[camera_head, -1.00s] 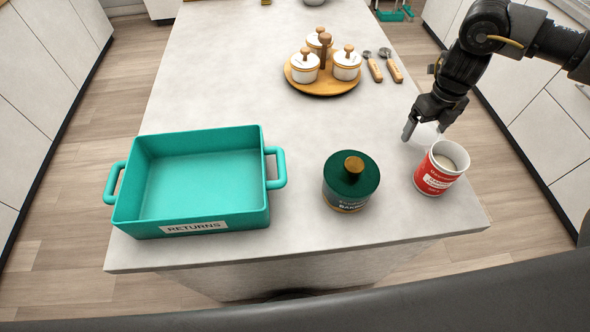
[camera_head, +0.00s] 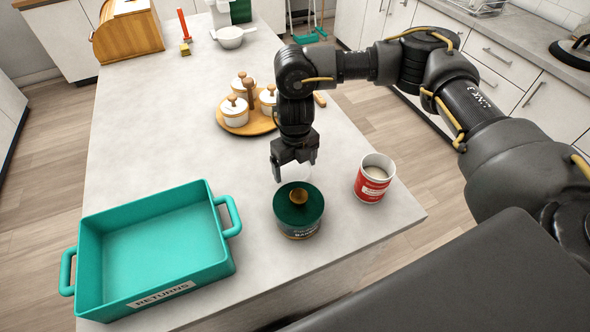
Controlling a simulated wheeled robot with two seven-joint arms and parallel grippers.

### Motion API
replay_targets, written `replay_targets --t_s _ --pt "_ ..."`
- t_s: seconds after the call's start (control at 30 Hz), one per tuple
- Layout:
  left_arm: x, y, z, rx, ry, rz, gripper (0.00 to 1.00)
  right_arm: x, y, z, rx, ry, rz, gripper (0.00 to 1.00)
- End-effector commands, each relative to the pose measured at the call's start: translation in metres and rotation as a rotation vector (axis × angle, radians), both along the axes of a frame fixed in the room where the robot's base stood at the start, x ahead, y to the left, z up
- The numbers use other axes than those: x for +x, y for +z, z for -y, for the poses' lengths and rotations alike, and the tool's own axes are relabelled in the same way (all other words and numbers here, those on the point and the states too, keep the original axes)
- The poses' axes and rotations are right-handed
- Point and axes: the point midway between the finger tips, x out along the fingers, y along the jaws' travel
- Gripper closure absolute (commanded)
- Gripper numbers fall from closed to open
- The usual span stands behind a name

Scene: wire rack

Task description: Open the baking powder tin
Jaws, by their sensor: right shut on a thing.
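A red and white tin (camera_head: 371,182) stands upright and open near the counter's right edge, with pale contents showing inside. A dark green tin (camera_head: 298,217) with a gold knob stands upright to its left, its lid on; its label is only partly readable, with a word starting "BAK". My right gripper (camera_head: 294,169) points down just behind and above the green tin. It is shut on a pale, translucent, lid-like piece (camera_head: 292,174), which is hard to make out against the counter. My left gripper is not in view.
A teal "RETURNS" tray (camera_head: 157,245) stands at the front left. A round wooden tray (camera_head: 258,126) with white lidded pots stands behind my gripper. A wooden bread box (camera_head: 126,30) and a white bowl (camera_head: 230,38) stand farther back. The middle left counter is clear.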

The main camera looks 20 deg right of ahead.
Motion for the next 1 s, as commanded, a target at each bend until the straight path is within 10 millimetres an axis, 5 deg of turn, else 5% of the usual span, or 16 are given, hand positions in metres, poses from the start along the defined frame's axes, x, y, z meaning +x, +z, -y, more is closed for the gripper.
replay_targets --t_s 0.4,0.8,0.83,0.9,1.0 --pt "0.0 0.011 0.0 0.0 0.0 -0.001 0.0 0.0 -0.033 -0.001 0.001 0.0 -0.001 0.4" --pt "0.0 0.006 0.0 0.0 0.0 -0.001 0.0 0.0 -0.04 0.0 0.0 0.001 0.001 0.4" --pt "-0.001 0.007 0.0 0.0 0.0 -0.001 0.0 0.0 -0.039 0.0 0.0 0.001 0.001 0.1" --pt "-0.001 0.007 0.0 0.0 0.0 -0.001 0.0 0.0 -0.038 0.0 0.0 0.001 0.001 0.01" --pt "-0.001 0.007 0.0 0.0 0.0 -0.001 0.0 0.0 -0.038 0.0 0.0 0.001 0.001 0.0"
